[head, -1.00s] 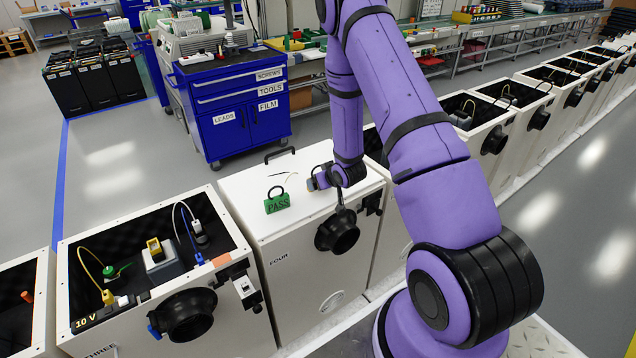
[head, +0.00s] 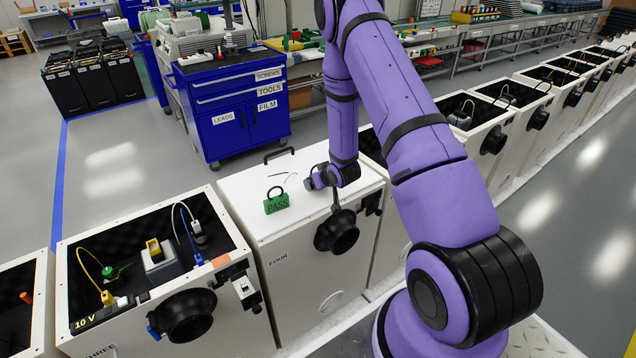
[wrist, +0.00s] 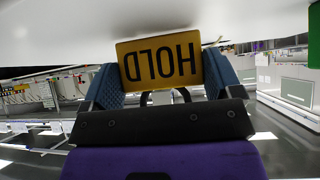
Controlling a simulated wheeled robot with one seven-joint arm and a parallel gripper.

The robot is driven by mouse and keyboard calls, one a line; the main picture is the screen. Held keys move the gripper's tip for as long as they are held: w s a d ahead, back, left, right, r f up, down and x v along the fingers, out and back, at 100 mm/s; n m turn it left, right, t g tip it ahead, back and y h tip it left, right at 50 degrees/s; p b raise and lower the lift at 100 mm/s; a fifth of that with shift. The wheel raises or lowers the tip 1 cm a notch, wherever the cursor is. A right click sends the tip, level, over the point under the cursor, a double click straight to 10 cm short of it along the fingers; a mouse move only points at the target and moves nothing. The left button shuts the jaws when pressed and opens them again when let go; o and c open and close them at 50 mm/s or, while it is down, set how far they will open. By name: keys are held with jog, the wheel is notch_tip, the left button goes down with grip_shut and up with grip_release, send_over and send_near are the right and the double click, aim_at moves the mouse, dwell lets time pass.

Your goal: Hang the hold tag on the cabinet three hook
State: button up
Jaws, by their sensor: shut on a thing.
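My gripper (wrist: 163,82) is shut on the yellow hold tag (wrist: 160,58) in the wrist view. The tag's black loop runs between the blue fingers, and HOLD reads upside down there. In the head view my gripper (head: 318,181) is low over the white lid of cabinet four (head: 255,205). I cannot make out the tag in that view. Cabinet three (head: 240,335) stands open at the lower left, its THREE label partly cut off by the picture's bottom edge. I cannot clearly pick out its hook among the small front fittings.
A green PASS tag (head: 277,204) stands on cabinet four's lid, beside a black lid handle (head: 279,154). Cabinet three's front has a black round port (head: 188,316) and a white switch (head: 244,287). A blue tool cabinet (head: 240,105) stands behind.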

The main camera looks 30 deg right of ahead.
notch_tip(320, 180, up, 10)
jog(key=shift+f, duration=0.25)
dwell(1.1)
